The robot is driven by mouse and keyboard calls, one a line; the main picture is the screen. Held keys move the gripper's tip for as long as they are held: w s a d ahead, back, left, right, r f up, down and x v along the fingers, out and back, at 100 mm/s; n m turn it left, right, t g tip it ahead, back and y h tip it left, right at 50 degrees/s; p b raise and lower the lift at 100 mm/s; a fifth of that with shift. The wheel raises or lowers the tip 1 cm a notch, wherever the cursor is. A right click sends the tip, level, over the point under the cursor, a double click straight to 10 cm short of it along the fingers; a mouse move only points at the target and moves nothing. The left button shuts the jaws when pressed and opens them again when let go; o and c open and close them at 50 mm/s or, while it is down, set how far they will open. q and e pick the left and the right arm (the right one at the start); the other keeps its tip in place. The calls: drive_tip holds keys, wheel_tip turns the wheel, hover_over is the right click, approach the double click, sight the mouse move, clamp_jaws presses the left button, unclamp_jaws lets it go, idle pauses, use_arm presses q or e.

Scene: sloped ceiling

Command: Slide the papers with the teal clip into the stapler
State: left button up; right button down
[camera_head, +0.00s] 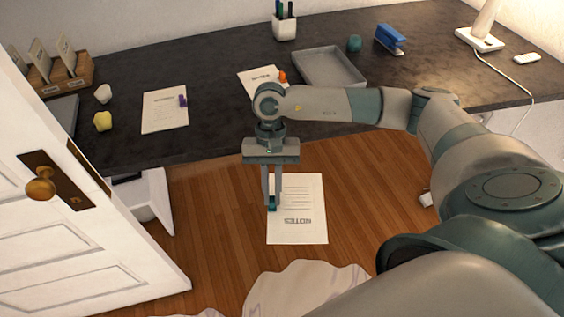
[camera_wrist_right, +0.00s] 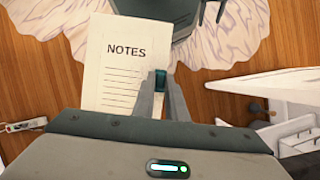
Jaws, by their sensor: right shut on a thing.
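The papers with the teal clip (camera_head: 302,212) are a white sheet headed NOTES, in front of the desk edge and above the wooden floor. My right gripper (camera_head: 272,203) points down and is shut on the papers at their teal clip. In the right wrist view the papers (camera_wrist_right: 110,65) extend to the left of the fingers, and the teal clip (camera_wrist_right: 160,80) sits between the fingertips. The blue stapler (camera_head: 390,39) stands at the back right of the desk, apart from the papers. My left gripper is not in view.
On the dark desk (camera_head: 225,75) are papers with a purple clip (camera_head: 165,108), papers with an orange clip (camera_head: 257,79), a grey tray (camera_head: 328,68), a pen cup (camera_head: 285,25) and a lamp (camera_head: 482,35). A white door (camera_head: 75,200) stands at the left.

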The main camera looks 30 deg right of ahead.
sight(271, 223)
drive_tip(key=s+a+n, duration=0.1)
drive_tip(key=n, duration=0.1)
drive_tip(key=a+n+h, duration=0.1)
drive_tip(key=s+a+n+h, duration=0.1)
drive_tip(key=n, duration=0.1)
drive_tip(key=shift+s+f+n+g, duration=0.3)
drive_tip(key=shift+f+g, duration=0.1)
drive_tip(key=shift+s+a+n, duration=0.2)
drive_tip(key=shift+n, duration=0.2)
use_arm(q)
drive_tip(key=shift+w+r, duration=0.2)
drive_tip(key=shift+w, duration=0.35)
use_arm(e)
drive_tip(key=shift+f+h, duration=0.1)
drive_tip(key=shift+h, duration=0.2)
